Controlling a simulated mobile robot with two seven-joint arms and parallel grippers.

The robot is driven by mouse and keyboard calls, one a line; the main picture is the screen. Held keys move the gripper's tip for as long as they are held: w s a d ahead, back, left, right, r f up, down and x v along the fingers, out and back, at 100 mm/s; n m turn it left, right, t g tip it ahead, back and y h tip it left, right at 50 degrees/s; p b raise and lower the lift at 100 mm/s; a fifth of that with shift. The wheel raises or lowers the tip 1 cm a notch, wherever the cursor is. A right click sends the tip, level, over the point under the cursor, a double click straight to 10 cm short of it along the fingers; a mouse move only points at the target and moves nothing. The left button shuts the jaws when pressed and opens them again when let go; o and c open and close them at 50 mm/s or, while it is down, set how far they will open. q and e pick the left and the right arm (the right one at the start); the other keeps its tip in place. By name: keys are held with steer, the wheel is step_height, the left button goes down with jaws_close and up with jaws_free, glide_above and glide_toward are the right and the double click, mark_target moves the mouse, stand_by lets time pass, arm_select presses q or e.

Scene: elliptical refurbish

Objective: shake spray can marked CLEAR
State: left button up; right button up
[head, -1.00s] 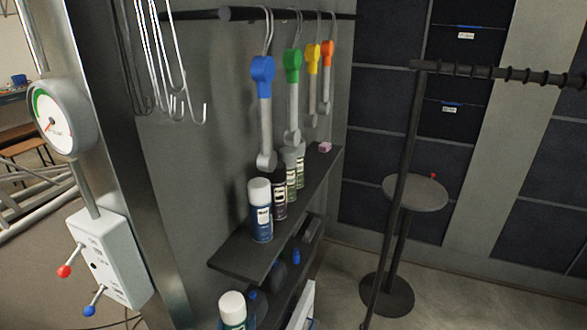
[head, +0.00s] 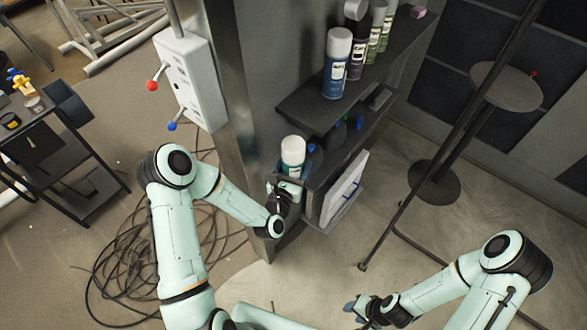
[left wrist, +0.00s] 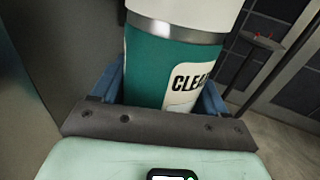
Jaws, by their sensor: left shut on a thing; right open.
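The spray can marked CLEAR (left wrist: 165,68) fills the left wrist view, teal with a white cap and a silver ring. It also shows upright in the head view (head: 292,158), by the end of the lower shelf. My left gripper (head: 290,182) is shut on it, with blue fingers on both sides of the can in the left wrist view. The can's lower part is hidden, and I cannot tell whether it touches the shelf. My right gripper (head: 358,305) is open and empty at the bottom, over the floor, well apart from the can.
Above, a dark shelf (head: 310,108) holds a blue can (head: 337,65) and several others. Lower shelves hold bottles and a white panel (head: 345,188). A metal post stands left of the can, with a white control box (head: 190,80). A round stand (head: 505,85) is right; cables lie on the floor.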

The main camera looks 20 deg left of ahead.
arm_select(q)
step_height(320, 180, up, 7)
steer(key=shift+w+a, duration=0.15)
steer(key=f, duration=0.7)
steer(key=shift+d+f, duration=0.15)
steer(key=shift+d, duration=0.15)
steer(key=shift+w+a, duration=0.1)
steer(key=shift+a, duration=0.05)
step_height(320, 180, up, 7)
steer(key=shift+a+r, duration=0.15)
steer(key=f, duration=0.7)
steer(key=shift+s+d+f, duration=0.15)
steer(key=shift+s+d, duration=0.1)
steer(key=shift+d, duration=0.05)
steer(key=shift+w+a+f, duration=0.15)
steer(key=shift+w+f, duration=0.05)
steer(key=shift+w+a+r, duration=0.1)
